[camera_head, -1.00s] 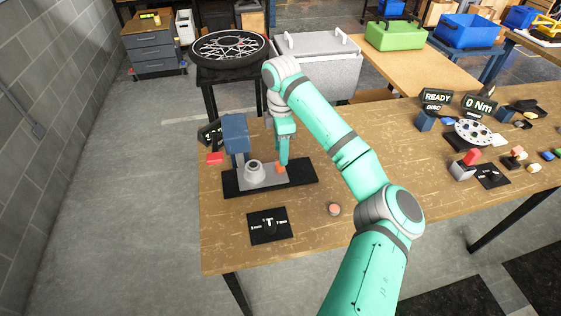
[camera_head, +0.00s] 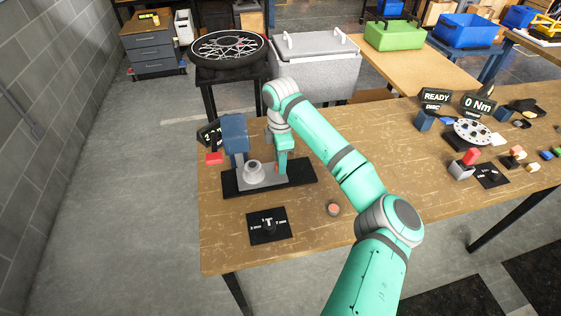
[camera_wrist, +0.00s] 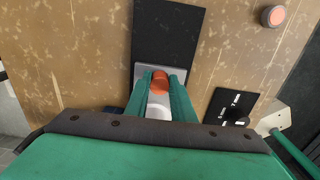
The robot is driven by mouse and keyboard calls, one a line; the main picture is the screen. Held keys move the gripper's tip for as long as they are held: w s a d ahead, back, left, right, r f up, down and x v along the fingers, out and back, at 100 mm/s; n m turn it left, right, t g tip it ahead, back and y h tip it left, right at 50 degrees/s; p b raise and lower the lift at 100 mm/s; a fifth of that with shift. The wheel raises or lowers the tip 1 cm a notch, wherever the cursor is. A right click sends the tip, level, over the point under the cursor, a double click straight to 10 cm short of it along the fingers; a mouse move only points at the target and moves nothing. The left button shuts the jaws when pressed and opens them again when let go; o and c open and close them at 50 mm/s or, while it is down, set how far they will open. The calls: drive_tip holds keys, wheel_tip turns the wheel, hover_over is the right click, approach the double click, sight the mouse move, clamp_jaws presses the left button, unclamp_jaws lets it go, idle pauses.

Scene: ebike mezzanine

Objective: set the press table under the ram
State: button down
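The press (camera_head: 235,132) is a dark blue column on a black base plate (camera_head: 304,172), at the left of the workbench. Its grey press table (camera_head: 268,181) lies on the plate and carries a grey round part (camera_head: 253,170). The round part stands at the column's right front side; whether it is centred under the ram cannot be told. My gripper (camera_head: 280,170) points down at the table's right end. In the wrist view the orange knob (camera_wrist: 160,82) sits between my two green fingers (camera_wrist: 160,92), which appear to touch both its sides.
A black card with a knob (camera_head: 270,226) and a red button (camera_head: 333,208) are in front of the press. A white disc (camera_head: 473,132) and signs are on the right. Bare bench lies between.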

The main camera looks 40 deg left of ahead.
sight(268, 173)
drive_tip(key=shift+s+a+r, duration=0.1)
drive_tip(key=shift+s+a, duration=1.25)
drive_tip(key=shift+s, duration=0.25)
drive_tip(key=c, duration=1.5)
unclamp_jaws()
drive_tip(key=shift+s, duration=0.1)
drive_tip(key=shift+r, duration=0.1)
wheel_tip(268, 173, up, 11)
drive_tip(key=shift+f, duration=0.2)
drive_tip(key=shift+f, duration=0.1)
